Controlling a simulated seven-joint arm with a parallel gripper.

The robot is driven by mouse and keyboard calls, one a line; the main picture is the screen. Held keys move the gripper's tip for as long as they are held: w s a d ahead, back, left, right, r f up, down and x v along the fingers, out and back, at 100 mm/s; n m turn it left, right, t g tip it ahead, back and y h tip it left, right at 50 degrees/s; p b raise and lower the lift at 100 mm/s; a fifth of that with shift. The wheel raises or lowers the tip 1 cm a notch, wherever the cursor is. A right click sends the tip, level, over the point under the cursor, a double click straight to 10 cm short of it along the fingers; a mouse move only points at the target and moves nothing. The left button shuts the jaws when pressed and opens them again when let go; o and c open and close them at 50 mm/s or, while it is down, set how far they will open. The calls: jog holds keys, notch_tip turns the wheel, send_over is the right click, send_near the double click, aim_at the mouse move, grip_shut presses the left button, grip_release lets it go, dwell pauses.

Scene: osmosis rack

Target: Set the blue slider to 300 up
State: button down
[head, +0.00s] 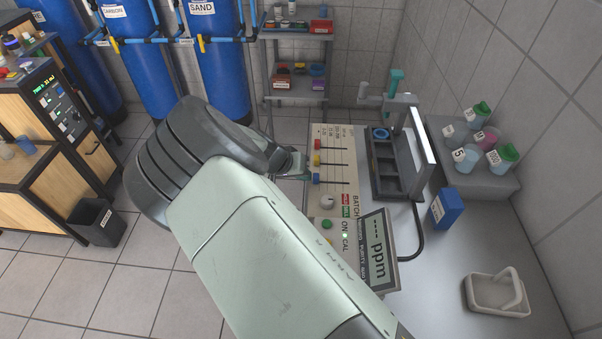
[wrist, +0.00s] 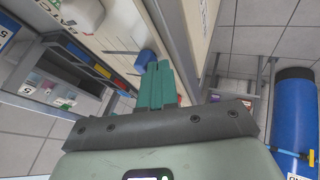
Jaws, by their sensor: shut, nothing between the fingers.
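The cream control panel (head: 340,185) has three slider tracks. Their red knob (head: 317,144), yellow knob (head: 317,160) and blue slider knob (head: 316,178) all sit near the left ends in the head view. My gripper (head: 303,164) is just left of these knobs, partly hidden by my arm. In the wrist view, my gripper's green fingers (wrist: 160,68) are shut and empty. The blue slider knob (wrist: 145,57) shows right beside the fingertips; I cannot tell whether they touch. The scale marks are too small to read.
A white dial (head: 327,201), a green button (head: 327,224) and a ppm display (head: 378,250) share the bench with the panel. A grey frame (head: 418,150) stands to its right. A blue box (head: 446,208) and a white tray (head: 497,294) lie farther right.

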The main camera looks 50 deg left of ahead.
jog(key=w+d, duration=0.6)
jog(key=shift+w+d, duration=0.35)
jog(key=shift+d, duration=0.05)
jog(key=s+a, duration=0.1)
jog(key=s, duration=0.1)
jog(key=s+a+r, duration=0.1)
jog(key=a, duration=0.1)
jog(key=shift+s+a, duration=0.2)
jog(key=shift+s, duration=0.15)
jog(key=v, duration=0.8)
jog(key=shift+s+r, duration=0.25)
jog(key=shift+r, duration=0.1)
jog(key=shift+d, duration=0.1)
